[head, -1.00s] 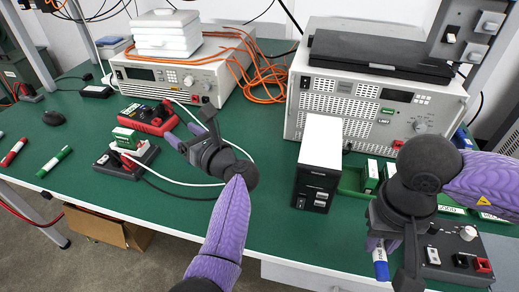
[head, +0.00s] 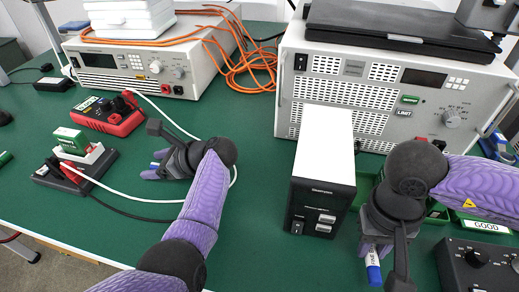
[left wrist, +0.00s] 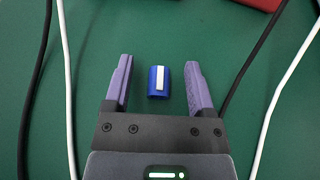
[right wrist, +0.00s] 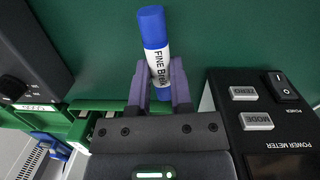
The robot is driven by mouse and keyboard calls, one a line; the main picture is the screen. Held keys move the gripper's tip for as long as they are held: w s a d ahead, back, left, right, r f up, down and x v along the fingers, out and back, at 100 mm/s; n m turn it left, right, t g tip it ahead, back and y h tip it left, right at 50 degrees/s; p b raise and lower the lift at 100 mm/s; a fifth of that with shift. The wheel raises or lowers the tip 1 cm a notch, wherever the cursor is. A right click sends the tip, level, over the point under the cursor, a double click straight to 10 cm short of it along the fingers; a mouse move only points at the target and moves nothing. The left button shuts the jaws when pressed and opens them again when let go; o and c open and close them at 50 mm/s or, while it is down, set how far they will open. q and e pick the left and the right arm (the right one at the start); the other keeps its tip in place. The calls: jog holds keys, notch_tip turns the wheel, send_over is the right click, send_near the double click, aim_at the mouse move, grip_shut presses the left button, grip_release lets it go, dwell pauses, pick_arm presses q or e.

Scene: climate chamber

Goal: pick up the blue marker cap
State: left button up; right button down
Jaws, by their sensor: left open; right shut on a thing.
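The blue marker cap (left wrist: 158,82) lies on the green table, a short blue cylinder with a white strip. In the left wrist view it is between the two purple fingers of my left gripper (left wrist: 158,85), with a gap on each side. The left gripper (head: 157,163) is open and low over the table in the head view, where a bit of the cap shows at its fingertips (head: 154,165). My right gripper (right wrist: 158,80) is shut on a blue and white marker (right wrist: 153,40) with lettering; its blue end also shows in the head view (head: 374,272).
A white-topped power meter (head: 320,190) stands between my grippers. A red meter (head: 108,113) and a dark block with a white-green piece (head: 78,165) are left of my left gripper. White and black cables pass beside it. Large instruments stand behind.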

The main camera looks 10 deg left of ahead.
pick_arm(q)
grip_shut()
jog(key=shift+r, duration=0.15)
pick_arm(e)
jog(key=shift+r, duration=0.1)
